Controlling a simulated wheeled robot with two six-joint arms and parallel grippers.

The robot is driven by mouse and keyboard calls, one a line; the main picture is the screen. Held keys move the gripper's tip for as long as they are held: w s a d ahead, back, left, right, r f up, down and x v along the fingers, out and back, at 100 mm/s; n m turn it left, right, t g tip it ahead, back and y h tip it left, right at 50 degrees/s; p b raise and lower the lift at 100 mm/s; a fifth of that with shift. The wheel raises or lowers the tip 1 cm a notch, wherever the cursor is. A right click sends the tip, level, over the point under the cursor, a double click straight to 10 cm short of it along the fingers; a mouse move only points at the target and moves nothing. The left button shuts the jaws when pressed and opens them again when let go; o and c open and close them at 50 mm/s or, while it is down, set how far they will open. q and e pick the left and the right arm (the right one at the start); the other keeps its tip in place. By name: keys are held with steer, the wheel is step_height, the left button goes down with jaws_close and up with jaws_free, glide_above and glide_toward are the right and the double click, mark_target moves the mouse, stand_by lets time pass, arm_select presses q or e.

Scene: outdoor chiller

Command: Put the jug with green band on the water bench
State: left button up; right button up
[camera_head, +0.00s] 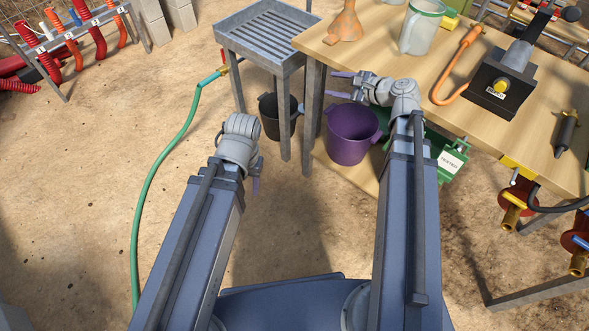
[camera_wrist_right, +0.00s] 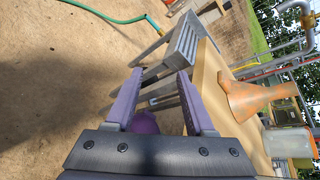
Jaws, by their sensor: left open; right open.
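The clear jug with a green band (camera_head: 421,28) stands upright on the wooden table, near its back edge. A pale see-through object at the right edge of the right wrist view (camera_wrist_right: 288,143) appears to be this jug. The grey slatted metal bench (camera_head: 262,30), likely the water bench, stands left of the table and also shows in the right wrist view (camera_wrist_right: 184,42). My right gripper (camera_head: 340,85) is open and empty by the table's left edge, left of the jug. My left gripper (camera_head: 256,183) is open, low over the ground, its fingers partly hidden.
An orange funnel-like piece (camera_head: 345,22) stands on the table between bench and jug. An orange hooked tube (camera_head: 458,65) and a black device (camera_head: 502,82) lie right of it. A purple bucket (camera_head: 352,135) sits below my right gripper. A green hose (camera_head: 165,165) crosses the ground.

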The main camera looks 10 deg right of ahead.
steer(key=s+a+f+n+g+h, duration=0.1)
steer(key=s+a+f+n+g, duration=0.35)
steer(key=s+a+n, duration=0.2)
steer(key=s+a+f+n+g+h, duration=0.1)
steer(key=s+a+f+n+g, duration=0.2)
steer(key=s+a+f+n, duration=0.35)
steer(key=s+a+f+n+g+h, duration=0.1)
steer(key=s+a+n+g+h, duration=0.2)
steer(key=s+n+h, duration=0.4)
steer(key=s+n, duration=0.2)
steer(key=n, duration=0.2)
steer(key=shift+f, duration=0.25)
steer(key=shift+r, duration=0.1)
